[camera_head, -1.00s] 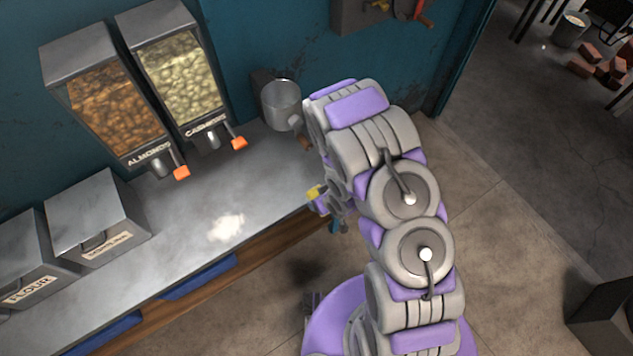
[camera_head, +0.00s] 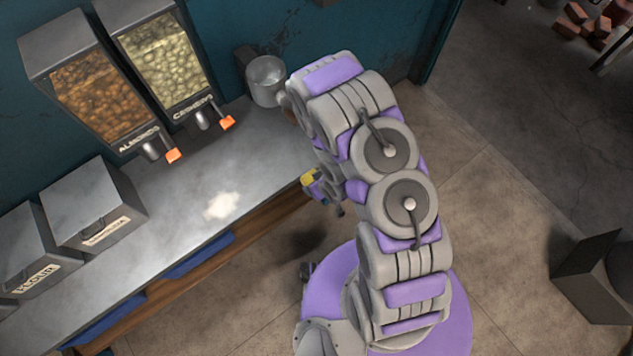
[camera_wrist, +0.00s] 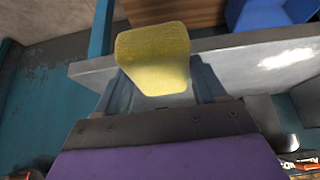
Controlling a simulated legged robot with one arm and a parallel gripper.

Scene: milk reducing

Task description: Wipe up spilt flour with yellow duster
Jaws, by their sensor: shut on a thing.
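The spilt flour (camera_head: 222,206) is a small white patch on the grey counter (camera_head: 170,222), and it also shows at the right of the wrist view (camera_wrist: 286,58). The yellow duster (camera_wrist: 155,58) is between the fingers of my gripper (camera_wrist: 152,78), which is shut on it. In the head view the duster (camera_head: 309,178) is a small yellow patch beside my arm, near the counter's right end. The flour lies to its left, apart from it. My arm hides most of the gripper in the head view.
Almond (camera_head: 98,98) and cashew (camera_head: 160,62) dispensers with orange levers stand along the wall. A flour bin (camera_head: 35,262) and another metal bin (camera_head: 92,205) stand at the counter's left. A metal jug (camera_head: 267,80) is at the back. The counter around the flour is clear.

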